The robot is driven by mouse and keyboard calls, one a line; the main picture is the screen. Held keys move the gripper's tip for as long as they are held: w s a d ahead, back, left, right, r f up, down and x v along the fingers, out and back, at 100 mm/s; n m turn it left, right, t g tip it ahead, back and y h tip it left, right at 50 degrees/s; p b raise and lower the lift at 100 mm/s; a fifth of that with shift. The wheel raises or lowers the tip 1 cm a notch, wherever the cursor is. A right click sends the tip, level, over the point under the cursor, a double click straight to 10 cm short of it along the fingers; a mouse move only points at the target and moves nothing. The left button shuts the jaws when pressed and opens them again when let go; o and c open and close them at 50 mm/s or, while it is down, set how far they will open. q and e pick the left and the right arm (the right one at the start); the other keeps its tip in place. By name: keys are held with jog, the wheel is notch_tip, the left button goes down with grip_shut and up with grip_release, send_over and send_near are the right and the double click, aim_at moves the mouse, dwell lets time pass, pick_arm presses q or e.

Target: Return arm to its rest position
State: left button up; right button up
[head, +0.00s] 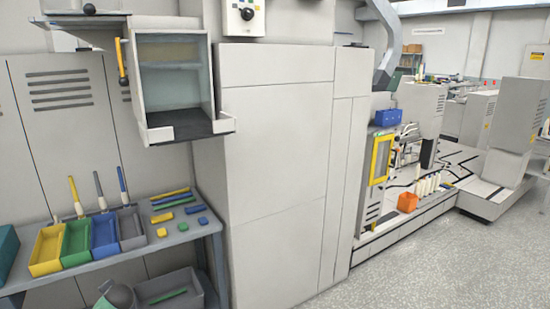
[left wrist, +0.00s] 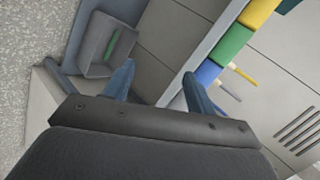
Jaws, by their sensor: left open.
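My left gripper (left wrist: 160,85) shows in the left wrist view, with its two blue-grey fingers apart and nothing between them. It is tilted in front of the bench, with the bench edge and coloured trays beyond its right finger. A grey bin lies beyond its left finger. I cannot make out the left gripper's fingers in the head view. My right gripper is in neither view.
Yellow (head: 47,251), green (head: 76,243), blue (head: 104,237) and grey (head: 131,231) trays stand on the bench. Coloured bars (head: 174,202) lie beside them. A grey bin (head: 193,287) with a green bar sits below. An open box (head: 178,130) hangs above; floor (head: 430,270) at right is clear.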

pick_arm(q)
jog(key=s+d+f+g+h, duration=0.1)
jog(key=s+d+f, duration=0.1)
jog(key=s+f, duration=0.9)
jog(key=s+d+f+g+h, duration=0.1)
jog(key=s+d+f+g, duration=0.15)
jog(key=s+f, duration=0.8)
jog(key=s+d+f+g+h, duration=0.1)
jog(key=s+f, duration=0.3)
jog(key=s, duration=0.4)
jog(key=s+d+f, duration=0.2)
jog(key=s+f, duration=0.2)
jog(key=s, duration=0.4)
jog(key=s+d+f+g+h, duration=0.1)
jog(key=s+f, duration=0.3)
jog(key=s, duration=0.3)
jog(key=s+d+f+n+h, duration=0.1)
jog(key=d+f+n+h, duration=0.1)
jog(key=d, duration=1.4)
jog(key=s+d+f+n+h, duration=0.1)
jog(key=d+f+n+h, duration=0.1)
jog(key=d, duration=1.5)
jog(key=shift+s+d+g, duration=0.2)
jog(key=shift+s+g, duration=0.05)
jog(key=shift+g, duration=0.1)
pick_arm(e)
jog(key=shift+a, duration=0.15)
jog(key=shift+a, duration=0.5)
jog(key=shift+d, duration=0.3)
